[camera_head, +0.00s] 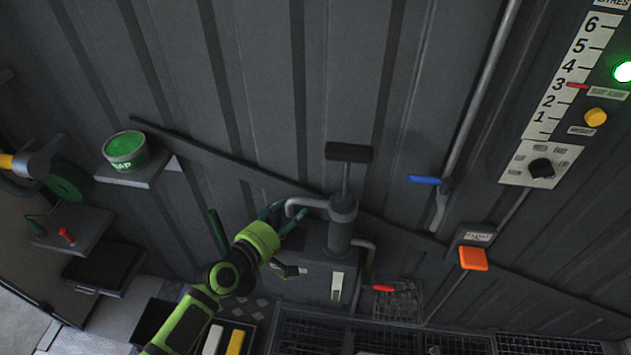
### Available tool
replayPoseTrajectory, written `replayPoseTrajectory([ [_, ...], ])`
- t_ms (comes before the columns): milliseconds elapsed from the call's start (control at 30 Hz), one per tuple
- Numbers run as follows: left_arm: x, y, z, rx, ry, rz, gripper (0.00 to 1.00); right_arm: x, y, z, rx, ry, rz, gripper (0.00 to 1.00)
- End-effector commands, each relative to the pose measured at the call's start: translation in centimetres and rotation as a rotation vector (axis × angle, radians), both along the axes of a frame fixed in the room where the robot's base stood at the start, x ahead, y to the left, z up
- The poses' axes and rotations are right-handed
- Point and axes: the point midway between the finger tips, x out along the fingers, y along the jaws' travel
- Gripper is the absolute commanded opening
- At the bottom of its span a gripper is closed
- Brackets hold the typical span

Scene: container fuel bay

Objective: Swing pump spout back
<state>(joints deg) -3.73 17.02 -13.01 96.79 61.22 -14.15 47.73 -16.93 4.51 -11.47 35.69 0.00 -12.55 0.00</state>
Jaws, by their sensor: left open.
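The grey hand pump (343,218) stands on a dark metal box (318,272), with a black T-shaped handle on top. Its spout (307,202) is a short grey pipe that leaves the pump body to the left and bends down at its outer end. My left gripper (287,213) is open, its dark fingers close to the bent end of the spout. I cannot tell whether the fingers touch the pipe. My right gripper is not in view.
A green tub (124,148) sits on a small shelf at left. A red-handled valve (383,288) is right of the pump. A blue lever (424,180) and an orange box (473,259) are on the wall. Wire-mesh crates (455,343) line the bottom. The wall above the pump is clear.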

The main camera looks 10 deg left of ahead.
Motion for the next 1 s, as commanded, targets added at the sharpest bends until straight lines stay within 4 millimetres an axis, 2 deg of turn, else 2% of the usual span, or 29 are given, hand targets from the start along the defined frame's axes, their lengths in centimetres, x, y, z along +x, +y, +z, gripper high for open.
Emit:
replayPoseTrajectory([
  [67,0.4,-0.3,0.6,-0.016,-0.005,-0.003,0.55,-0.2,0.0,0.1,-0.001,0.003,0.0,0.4],
  [333,4.0,-1.9,-0.2,-0.015,-0.006,-0.001,0.55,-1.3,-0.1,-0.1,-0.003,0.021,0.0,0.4],
  [500,5.8,-2.7,-0.6,-0.014,-0.006,-0.001,0.55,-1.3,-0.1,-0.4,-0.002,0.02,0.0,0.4],
  [867,6.4,-3.0,-0.8,-0.012,-0.004,-0.002,0.55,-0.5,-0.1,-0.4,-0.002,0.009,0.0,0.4],
  [900,6.4,-3.0,-0.8,-0.012,-0.004,-0.002,0.47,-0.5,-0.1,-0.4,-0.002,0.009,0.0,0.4],
  [967,6.4,-3.0,-0.8,-0.012,-0.005,-0.001,0.23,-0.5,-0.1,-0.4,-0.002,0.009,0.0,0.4],
  [1000,6.4,-3.0,-0.8,-0.012,-0.005,-0.001,0.07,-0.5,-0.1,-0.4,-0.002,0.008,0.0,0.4],
])
